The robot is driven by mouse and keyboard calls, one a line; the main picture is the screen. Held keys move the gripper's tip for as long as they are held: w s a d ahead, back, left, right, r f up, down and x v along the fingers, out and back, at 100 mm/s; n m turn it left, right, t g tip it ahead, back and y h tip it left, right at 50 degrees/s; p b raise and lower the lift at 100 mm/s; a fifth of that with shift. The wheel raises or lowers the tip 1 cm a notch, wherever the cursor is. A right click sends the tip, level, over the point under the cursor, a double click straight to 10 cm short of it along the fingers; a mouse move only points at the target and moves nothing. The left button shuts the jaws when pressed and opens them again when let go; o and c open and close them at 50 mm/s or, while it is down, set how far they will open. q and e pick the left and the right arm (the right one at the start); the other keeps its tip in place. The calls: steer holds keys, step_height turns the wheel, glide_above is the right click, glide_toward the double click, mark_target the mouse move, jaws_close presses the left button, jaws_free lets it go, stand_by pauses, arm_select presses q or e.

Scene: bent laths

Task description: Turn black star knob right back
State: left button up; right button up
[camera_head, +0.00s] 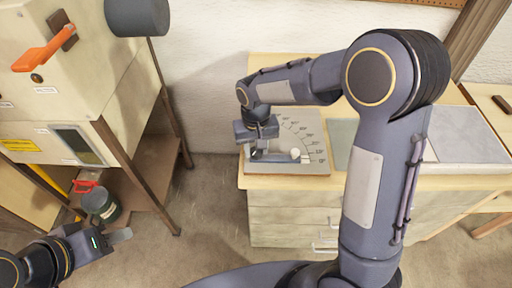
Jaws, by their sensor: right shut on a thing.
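A grey plate with a printed arc scale (308,132) lies on the wooden cabinet top. A small pale round piece (295,154) sits on its right part. My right gripper (257,150) points down over the plate's left part. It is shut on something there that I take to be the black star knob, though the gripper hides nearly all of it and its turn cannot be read. My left gripper (122,236) is at the lower left, away from the plate, above the floor. Its jaws are too small and side-on to judge.
The wooden cabinet (275,208) has drawers with pale handles. A grey panel (470,140) lies on its right part. A cream machine (75,75) with an orange lever (42,55) stands at the left. A dark green canister (103,206) is near my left gripper. The floor between is clear.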

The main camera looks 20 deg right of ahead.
steer(key=n, duration=0.5)
steer(key=shift+n, duration=0.3)
steer(key=n, duration=0.5)
steer(key=shift+n, duration=0.3)
steer(key=n, duration=0.5)
steer(key=shift+p, duration=0.4)
steer(key=n+p, duration=0.1)
steer(key=n, duration=0.4)
steer(key=o, duration=1)
